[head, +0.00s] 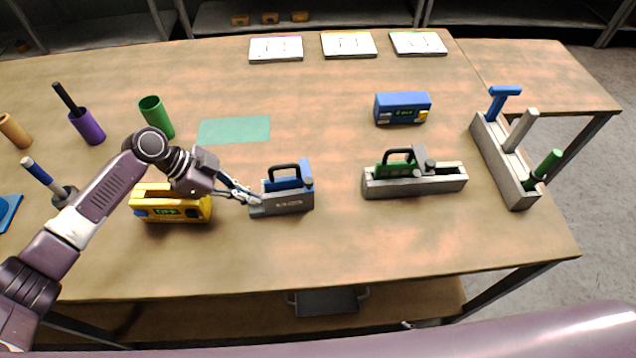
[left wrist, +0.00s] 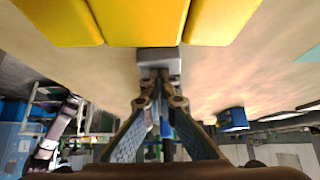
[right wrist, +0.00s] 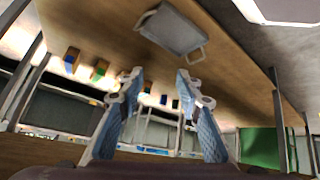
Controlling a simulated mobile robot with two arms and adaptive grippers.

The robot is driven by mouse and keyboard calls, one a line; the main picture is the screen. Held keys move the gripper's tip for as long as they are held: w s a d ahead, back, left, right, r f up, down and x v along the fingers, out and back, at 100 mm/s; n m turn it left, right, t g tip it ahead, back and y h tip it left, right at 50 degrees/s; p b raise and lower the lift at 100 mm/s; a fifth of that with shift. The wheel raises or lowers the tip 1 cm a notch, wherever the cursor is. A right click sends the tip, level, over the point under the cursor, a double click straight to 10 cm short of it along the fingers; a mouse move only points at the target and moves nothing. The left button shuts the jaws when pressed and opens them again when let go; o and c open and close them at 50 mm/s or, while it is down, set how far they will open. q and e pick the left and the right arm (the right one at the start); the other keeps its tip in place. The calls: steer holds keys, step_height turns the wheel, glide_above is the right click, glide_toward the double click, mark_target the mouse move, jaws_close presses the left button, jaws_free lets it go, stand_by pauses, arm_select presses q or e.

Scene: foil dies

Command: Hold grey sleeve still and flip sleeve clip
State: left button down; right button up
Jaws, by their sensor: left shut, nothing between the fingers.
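The grey sleeve (head: 284,204) stands on the table at the middle of the head view. A blue block with a black handle (head: 285,171) sits in it. A small grey piece (head: 308,183), perhaps the clip, shows at its right end; I cannot tell its position clearly. My left gripper (head: 254,199) is shut and empty, with its tips at the sleeve's left end. In the left wrist view the closed tips (left wrist: 158,78) are against or just before a grey block end (left wrist: 158,57); contact is unclear. My right gripper (right wrist: 158,80) is open and empty, away from the sleeve.
A yellow box (head: 170,208) stands close under my left wrist. A grey holder with a green block (head: 415,183) is to the right, with a blue box (head: 402,107) behind. A rack (head: 503,165) stands at the far right. The table's front strip is clear.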

steer(key=a+r+n+y, duration=0.2)
steer(key=a+r+y, duration=0.45)
steer(key=r, duration=0.65)
steer(key=a+r+n+y, duration=0.2)
steer(key=a+r+y, duration=0.1)
steer(key=a+r, duration=0.8)
steer(key=m+t, duration=0.1)
steer(key=t, duration=0.3)
glide_toward(312, 183)
steer(key=shift+y, duration=0.45)
steer(key=x, duration=0.8)
steer(key=shift+w+f, duration=0.3)
steer(key=shift+w, duration=0.1)
steer(key=shift+c, duration=0.5)
jaws_close()
